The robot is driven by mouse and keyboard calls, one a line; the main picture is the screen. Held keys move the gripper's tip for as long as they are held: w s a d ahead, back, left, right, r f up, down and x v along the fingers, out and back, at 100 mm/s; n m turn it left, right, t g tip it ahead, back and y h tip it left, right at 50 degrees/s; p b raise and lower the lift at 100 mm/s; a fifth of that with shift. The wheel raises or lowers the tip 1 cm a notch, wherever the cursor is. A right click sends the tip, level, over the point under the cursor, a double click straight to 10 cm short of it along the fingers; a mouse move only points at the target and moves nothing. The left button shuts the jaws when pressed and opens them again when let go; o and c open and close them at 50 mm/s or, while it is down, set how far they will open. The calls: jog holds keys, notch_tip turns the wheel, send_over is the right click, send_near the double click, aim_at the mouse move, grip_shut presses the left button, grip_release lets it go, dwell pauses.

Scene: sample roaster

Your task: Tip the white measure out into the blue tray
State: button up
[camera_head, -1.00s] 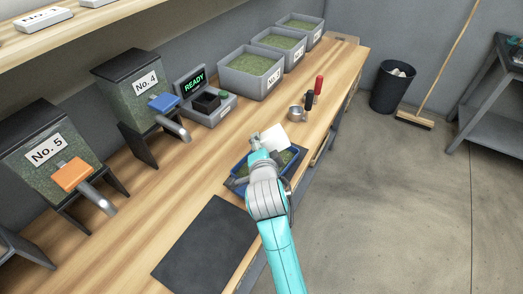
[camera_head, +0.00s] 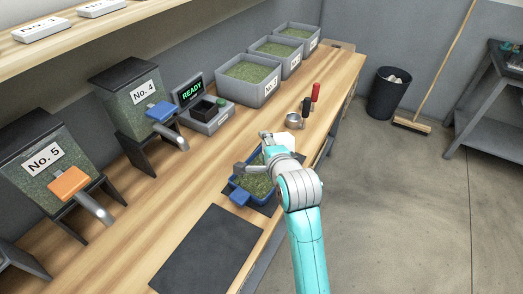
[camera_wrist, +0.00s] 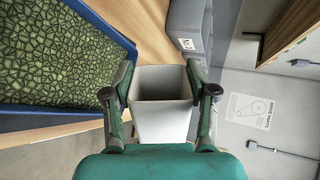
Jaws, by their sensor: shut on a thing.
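My gripper (camera_wrist: 161,82) is shut on the white measure (camera_wrist: 162,119), one finger on each side. The wrist view shows its square mouth and pale inner walls; I see no beans there, but its bottom is hidden. In the head view the measure (camera_head: 286,140) shows partly behind my gripper (camera_head: 273,150), by the far right end of the blue tray (camera_head: 239,198). The tray sits on the bench and holds green beans. In the wrist view the tray (camera_wrist: 60,124) lies left of the measure, with beans spread inside.
A metal cup (camera_head: 293,121) and a red-handled tool (camera_head: 315,92) stand just beyond the tray. Grey bins (camera_head: 262,93) line the wall. Hoppers No. 4 (camera_head: 135,101) and No. 5 (camera_head: 45,160) stand left. A dark mat (camera_head: 207,250) lies nearer on the bench.

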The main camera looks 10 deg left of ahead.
aim_at(277, 138)
jog(key=m+y, duration=0.1)
jog(key=d+r+m+y, duration=0.1)
jog(key=m+y, duration=0.1)
jog(key=m, duration=0.1)
jog(key=shift+w+d+r+g, duration=0.3)
jog(key=shift+w+g, duration=0.05)
jog(key=shift+g, duration=0.05)
jog(key=m+y, duration=0.1)
jog(key=d+r+m+y, duration=0.1)
jog(key=m, duration=0.1)
jog(key=shift+w+r, duration=0.15)
jog(key=shift+w, duration=0.05)
jog(key=m+y, duration=0.1)
jog(key=m, duration=0.2)
jog(key=m+y, duration=0.1)
jog(key=m, duration=0.1)
jog(key=shift+w+d+f+m+t+y, duration=0.1)
jog(key=shift+d+f+m+t+y, duration=0.1)
jog(key=shift+m+t+y, duration=0.15)
jog(key=shift+r, duration=0.1)
notch_tip(277, 138, up, 2)
jog(key=shift+r, duration=0.25)
jog(key=shift+f, duration=0.15)
